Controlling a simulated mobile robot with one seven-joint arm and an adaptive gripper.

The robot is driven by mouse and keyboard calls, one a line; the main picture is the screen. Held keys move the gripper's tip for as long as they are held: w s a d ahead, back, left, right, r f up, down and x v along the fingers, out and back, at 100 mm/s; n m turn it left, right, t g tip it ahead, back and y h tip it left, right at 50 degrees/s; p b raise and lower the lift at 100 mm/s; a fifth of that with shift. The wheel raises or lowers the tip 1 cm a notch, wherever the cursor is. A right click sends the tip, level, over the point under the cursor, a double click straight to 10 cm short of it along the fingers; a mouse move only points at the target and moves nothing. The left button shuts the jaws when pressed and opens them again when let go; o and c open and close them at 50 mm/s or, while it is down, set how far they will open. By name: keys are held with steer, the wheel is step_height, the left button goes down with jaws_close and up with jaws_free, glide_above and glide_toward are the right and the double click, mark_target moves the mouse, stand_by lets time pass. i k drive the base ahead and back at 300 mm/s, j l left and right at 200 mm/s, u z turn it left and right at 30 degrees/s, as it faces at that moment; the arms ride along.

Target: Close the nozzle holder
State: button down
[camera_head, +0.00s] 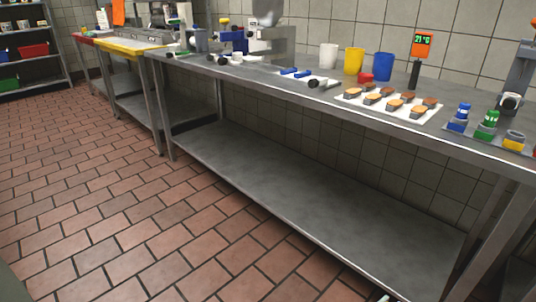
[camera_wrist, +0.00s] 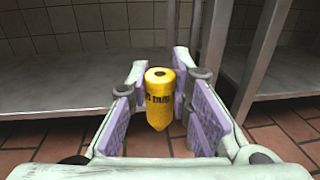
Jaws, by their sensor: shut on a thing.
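In the wrist view my gripper (camera_wrist: 160,82) is shut on a yellow pointed piece (camera_wrist: 158,98). It is a cylinder with a dark hole in its top, dark markings on its side and a tapered lower end. It hangs upright between the purple-padded fingers, in front of a metal shelf. In the head view a grey stand (camera_head: 523,68) with a round white-and-dark part (camera_head: 510,102) rises at the right end of the table; I cannot tell if this is the nozzle holder or whether it is open. My gripper is not clearly visible in the head view.
By the stand are a blue piece (camera_head: 463,114), a green piece (camera_head: 489,122) and a yellow base (camera_head: 515,141). The lower shelf (camera_head: 310,200) and tiled floor are clear.

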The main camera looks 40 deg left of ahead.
mark_target(238, 58)
steer(key=i+j+u, duration=0.1)
steer(key=j+u, duration=0.15)
steer(key=u, duration=0.2)
steer(key=i+j+u, duration=0.1)
steer(key=j+u, duration=0.15)
steer(key=u, duration=0.15)
steer(key=i+j, duration=0.3)
steer(key=j, duration=0.15)
steer(key=i+j, duration=0.3)
steer(key=j, duration=0.2)
